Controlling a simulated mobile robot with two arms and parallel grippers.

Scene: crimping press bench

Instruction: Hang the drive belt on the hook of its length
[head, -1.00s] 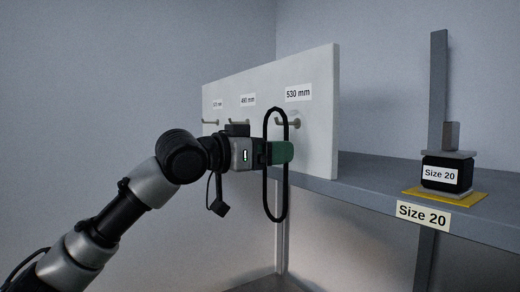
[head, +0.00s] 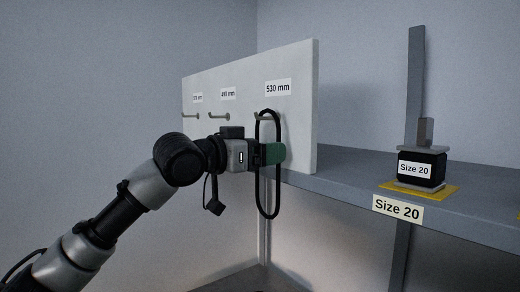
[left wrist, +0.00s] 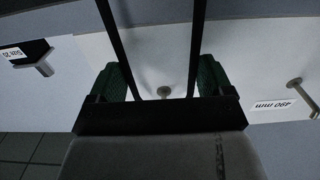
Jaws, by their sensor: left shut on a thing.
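The drive belt (head: 278,198) is a thin black upright loop in the head view. My left gripper (head: 272,153), with green fingers, is shut on it about mid-height. The 530 mm hook (head: 260,116) is on the white board near the top of the loop. The left wrist view shows two belt strands (left wrist: 119,50) running up from between the green fingers, with my left gripper (left wrist: 163,95) below. I cannot tell whether the loop is around the hook. My right gripper is not in view.
The white board (head: 300,135) also carries the 490 mm hook (head: 218,117) and another hook (head: 190,117) to its left. On the grey shelf (head: 340,172) at right, a black "Size 20" block (head: 420,168) stands on a yellow mat (head: 447,190).

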